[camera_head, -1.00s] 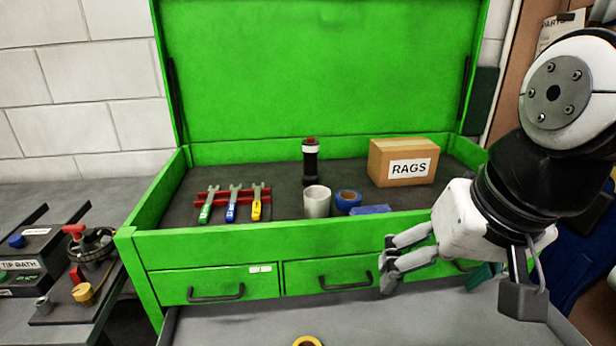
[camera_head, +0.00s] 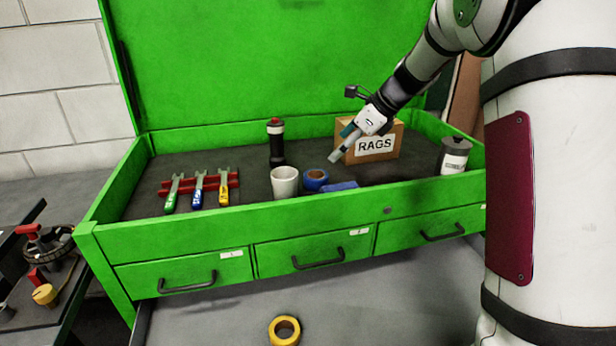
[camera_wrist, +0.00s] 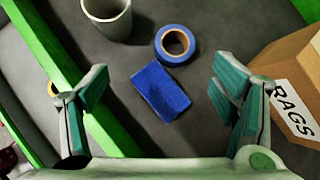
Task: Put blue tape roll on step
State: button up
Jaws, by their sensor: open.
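The blue tape roll (camera_head: 316,187) lies flat inside the green tool chest, beside a white cup. In the wrist view the blue tape roll (camera_wrist: 170,61) is near the top, beyond the fingers. My gripper (camera_head: 342,157) is open and empty, above the chest in front of the rags box, right of the roll. The wrist view shows its fingers spread, with a flat blue item (camera_wrist: 160,92) below the gap between them. A grey flat surface (camera_head: 400,300) runs in front of the drawers; I cannot tell surely if it is the step.
A white cup (camera_head: 284,182) stands left of the roll. A black flashlight (camera_head: 276,150), rags box (camera_head: 374,146) and canister (camera_head: 454,156) stand in the chest. The chest's front wall (camera_head: 230,219) is raised. A yellow tape roll (camera_head: 274,332) lies on the grey surface, otherwise mostly clear.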

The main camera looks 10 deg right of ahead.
jog(key=w+d+f+m, duration=0.1)
jog(key=w+f, duration=0.1)
send_near(316, 175)
jog(key=a+f, duration=0.2)
jog(key=a, duration=0.1)
jog(key=shift+s+f+m, duration=0.1)
jog(key=shift+s+m, duration=0.1)
jog(key=shift+m, duration=0.1)
jog(key=shift+p+x, duration=0.3)
jog(key=shift+x, duration=2.3)
jog(key=shift+d, duration=0.1)
jog(key=c, duration=1.4)
jog(key=shift+o, duration=0.2)
